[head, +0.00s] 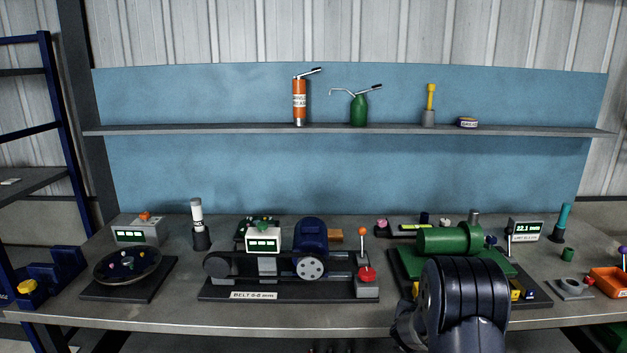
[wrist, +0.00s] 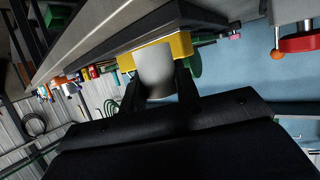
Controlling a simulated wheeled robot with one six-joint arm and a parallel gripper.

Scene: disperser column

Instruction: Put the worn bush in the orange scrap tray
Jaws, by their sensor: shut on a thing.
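My gripper (wrist: 154,58) is shut on a pale grey, smooth round piece, which looks like the worn bush (wrist: 155,74). In the head view my dark arm covers the gripper and the piece, in front of the green machine. The orange scrap tray (head: 606,284) is at the right edge of the bench, partly cut off by the frame. Small items, one purple-topped, show at it. The tray is clearly to the right of my arm.
The green machine (head: 448,240) stands behind my arm. A grey block with a ring (head: 571,287) and a green cylinder (head: 567,254) lie between it and the tray. The belt rig (head: 290,290) and a round dark turntable (head: 127,265) fill the left. A shelf (head: 230,131) runs behind.

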